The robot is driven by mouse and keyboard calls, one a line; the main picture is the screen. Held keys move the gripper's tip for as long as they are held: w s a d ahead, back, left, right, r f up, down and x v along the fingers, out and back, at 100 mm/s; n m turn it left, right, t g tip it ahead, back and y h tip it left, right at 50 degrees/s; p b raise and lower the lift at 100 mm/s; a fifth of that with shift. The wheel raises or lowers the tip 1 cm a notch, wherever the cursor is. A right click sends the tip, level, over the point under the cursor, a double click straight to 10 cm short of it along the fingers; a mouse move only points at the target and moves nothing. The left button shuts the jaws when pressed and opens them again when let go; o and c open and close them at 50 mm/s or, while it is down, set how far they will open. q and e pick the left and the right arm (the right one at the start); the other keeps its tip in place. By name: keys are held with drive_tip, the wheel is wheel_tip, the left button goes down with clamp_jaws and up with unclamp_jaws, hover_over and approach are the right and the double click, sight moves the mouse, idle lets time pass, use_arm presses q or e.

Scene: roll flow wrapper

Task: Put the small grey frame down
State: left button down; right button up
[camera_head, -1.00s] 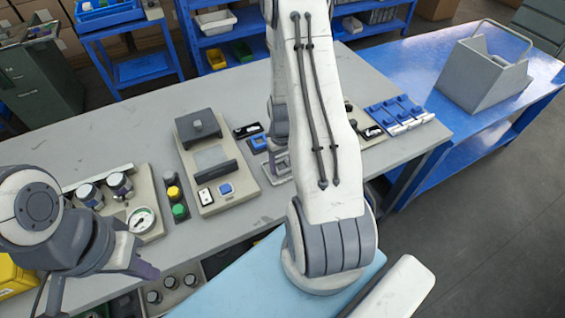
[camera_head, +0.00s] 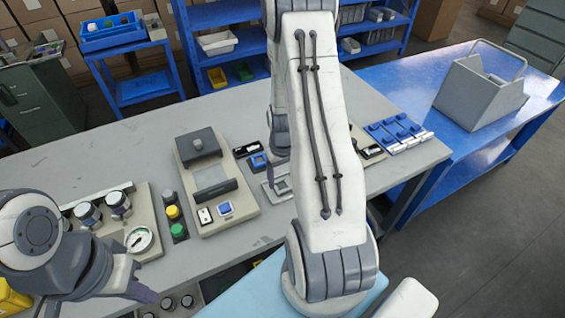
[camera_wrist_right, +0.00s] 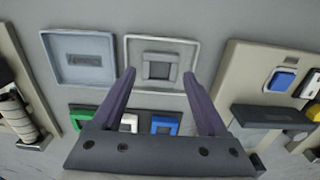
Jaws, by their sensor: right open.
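The small grey frame (camera_wrist_right: 160,66) is a square ring. In the right wrist view it lies flat inside a larger square tray with a pale rim (camera_wrist_right: 136,46). My right gripper (camera_wrist_right: 158,75) is open, with one purple finger on each side of the frame in that view. I see no clear contact between the fingers and the frame. In the head view, the frame (camera_head: 282,186) shows beside my right arm, which hides part of the area. My left gripper (camera_head: 146,293) is at the lower left, away from the frame, and its fingers are unclear.
A second square tray (camera_wrist_right: 82,60) lies beside the first. Small green (camera_wrist_right: 88,124) and blue (camera_wrist_right: 165,124) pieces are close to the gripper. A beige switch panel (camera_head: 235,217) stands left of the frame in the head view. A grey bin (camera_head: 480,95) stands on the blue table.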

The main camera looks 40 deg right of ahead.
sight(283, 188)
wheel_tip(283, 188, up, 9)
drive_tip(key=a+r+n, duration=0.3)
drive_tip(key=a+r, duration=0.1)
drive_tip(key=a, duration=0.7)
drive_tip(key=s+a+r+n, duration=0.3)
drive_tip(key=s+a, duration=0.5)
drive_tip(key=a, duration=0.2)
drive_tip(key=s+a+r+n+y, duration=0.1)
drive_tip(key=s+a+r+n, duration=0.2)
drive_tip(key=s+a, duration=0.5)
drive_tip(key=shift+a+r+n, duration=0.4)
drive_tip(key=shift+a+r, duration=0.35)
drive_tip(key=shift+a, duration=0.15)
